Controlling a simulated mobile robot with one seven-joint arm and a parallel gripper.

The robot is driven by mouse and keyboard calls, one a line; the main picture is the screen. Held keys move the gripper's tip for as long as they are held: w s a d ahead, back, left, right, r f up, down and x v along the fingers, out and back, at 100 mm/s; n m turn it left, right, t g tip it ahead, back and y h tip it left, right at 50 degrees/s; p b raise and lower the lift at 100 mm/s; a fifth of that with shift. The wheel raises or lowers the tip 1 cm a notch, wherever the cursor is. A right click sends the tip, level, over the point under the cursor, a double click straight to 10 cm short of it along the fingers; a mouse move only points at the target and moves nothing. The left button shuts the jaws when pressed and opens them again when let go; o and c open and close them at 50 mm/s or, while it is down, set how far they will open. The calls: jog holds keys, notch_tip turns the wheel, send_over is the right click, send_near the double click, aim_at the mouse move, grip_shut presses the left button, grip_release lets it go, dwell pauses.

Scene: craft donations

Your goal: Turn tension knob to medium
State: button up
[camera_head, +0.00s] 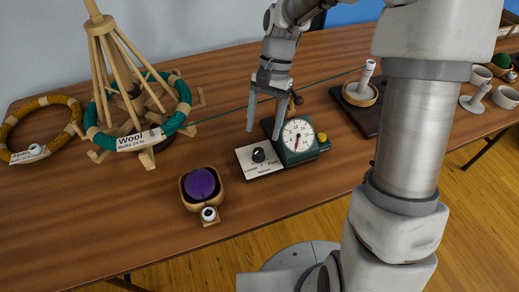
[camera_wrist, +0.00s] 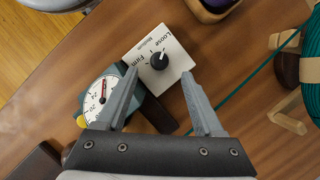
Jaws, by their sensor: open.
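The black tension knob (camera_head: 258,155) sits on a white plate (camera_head: 248,168) at the left of the green dial device (camera_head: 297,142). In the wrist view the knob (camera_wrist: 158,61) lies just ahead of my fingertips, between their lines. The plate (camera_wrist: 178,60) reads Loose, Medium and Firm around it. The knob's white mark appears to point toward Loose, though it is small. My gripper (camera_head: 264,134) is open and empty above the device; in the wrist view its fingers (camera_wrist: 160,76) are spread wide and appear clear of the knob.
A green yarn line (camera_head: 225,112) runs behind the device from the wool swift (camera_head: 105,60) to a wooden bowl (camera_head: 360,93) with a white post. A purple ball sits in a wooden holder (camera_head: 186,190) in front left. Bare table (camera_head: 110,215) lies at the front left.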

aim_at(259, 150)
jog(key=b+x, duration=0.1)
jog(key=x, duration=0.5)
jog(key=shift+s+f, duration=0.1)
jog(key=shift+f, duration=0.05)
grip_shut()
